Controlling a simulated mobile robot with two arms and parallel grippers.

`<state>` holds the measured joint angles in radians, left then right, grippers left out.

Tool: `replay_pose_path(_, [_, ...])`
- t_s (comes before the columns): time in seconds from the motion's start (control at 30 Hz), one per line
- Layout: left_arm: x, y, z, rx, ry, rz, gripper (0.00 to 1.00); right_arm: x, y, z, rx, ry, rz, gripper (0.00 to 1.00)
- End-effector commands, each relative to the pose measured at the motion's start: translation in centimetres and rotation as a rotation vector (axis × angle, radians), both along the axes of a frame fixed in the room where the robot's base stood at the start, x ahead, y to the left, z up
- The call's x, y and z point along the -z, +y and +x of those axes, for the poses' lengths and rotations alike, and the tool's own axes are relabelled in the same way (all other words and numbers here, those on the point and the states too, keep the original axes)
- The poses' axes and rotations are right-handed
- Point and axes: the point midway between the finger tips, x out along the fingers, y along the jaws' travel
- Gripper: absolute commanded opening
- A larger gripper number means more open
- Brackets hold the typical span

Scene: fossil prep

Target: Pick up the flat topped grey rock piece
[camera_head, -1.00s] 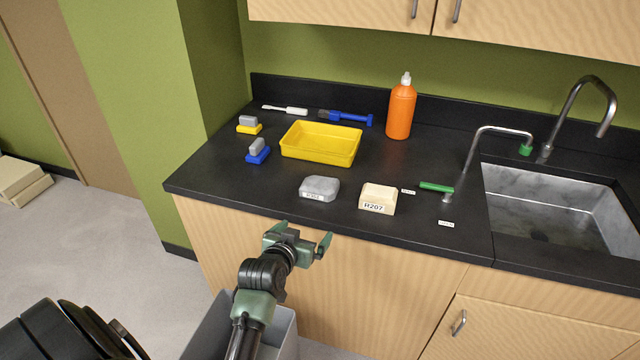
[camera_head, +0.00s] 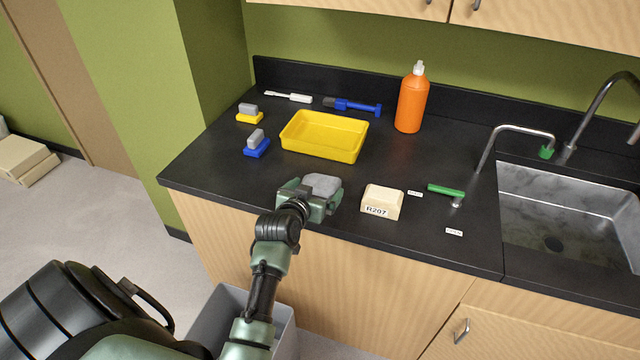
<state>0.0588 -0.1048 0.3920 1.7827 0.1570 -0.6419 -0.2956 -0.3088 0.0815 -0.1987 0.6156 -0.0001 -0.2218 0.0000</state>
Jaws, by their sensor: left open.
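The flat topped grey rock piece (camera_head: 322,184) lies on the black counter near its front edge. My left gripper (camera_head: 318,199) is at the rock's near side, with its open fingers to the left and right of it. The gripper hides the rock's front face and label. I cannot tell whether the fingers touch the rock. My right gripper does not show.
A cream block labelled R207 (camera_head: 381,201) sits just right of the gripper. A yellow tray (camera_head: 324,150) stands behind the rock.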

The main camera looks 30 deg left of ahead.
Motion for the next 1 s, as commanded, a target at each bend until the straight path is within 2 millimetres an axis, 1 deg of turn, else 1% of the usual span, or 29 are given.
replay_pose_path(0.03, [-0.3,0.3,0.9,-0.001,0.000,-0.002,1.00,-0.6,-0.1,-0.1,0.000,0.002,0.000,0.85])
replay_pose_path(0.2, [0.7,0.7,2.4,0.000,0.001,-0.001,1.00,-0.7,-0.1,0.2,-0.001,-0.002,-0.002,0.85])
replay_pose_path(0.37, [0.9,0.8,2.7,-0.001,0.000,-0.001,1.00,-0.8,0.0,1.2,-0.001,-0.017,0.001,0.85])
replay_pose_path(0.47, [1.0,0.8,2.7,-0.001,0.000,-0.001,1.00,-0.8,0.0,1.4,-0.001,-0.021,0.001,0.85])
replay_pose_path(0.5, [1.0,0.8,2.7,-0.001,0.000,-0.001,0.94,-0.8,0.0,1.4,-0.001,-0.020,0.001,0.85])
replay_pose_path(0.57, [1.0,0.8,2.7,-0.001,0.000,-0.001,0.78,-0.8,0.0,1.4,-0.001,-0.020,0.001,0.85])
replay_pose_path(0.6, [1.0,0.8,2.7,-0.001,0.000,-0.001,0.67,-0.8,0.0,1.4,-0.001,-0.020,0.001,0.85])
replay_pose_path(0.67, [1.0,0.8,2.7,-0.001,0.000,-0.001,0.50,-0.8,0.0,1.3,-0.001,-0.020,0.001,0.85])
replay_pose_path(0.7, [1.0,0.8,2.7,-0.001,0.000,0.000,0.39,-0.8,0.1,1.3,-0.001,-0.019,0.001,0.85])
replay_pose_path(0.77, [1.0,0.8,2.7,0.000,0.000,0.000,0.22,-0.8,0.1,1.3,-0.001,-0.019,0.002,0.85])
replay_pose_path(0.8, [0.7,0.8,2.8,-0.001,-0.006,0.002,0.20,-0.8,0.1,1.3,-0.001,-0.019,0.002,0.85])
replay_pose_path(1.0, [0.7,0.8,2.8,-0.001,-0.005,0.002,0.20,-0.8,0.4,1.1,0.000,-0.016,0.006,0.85])
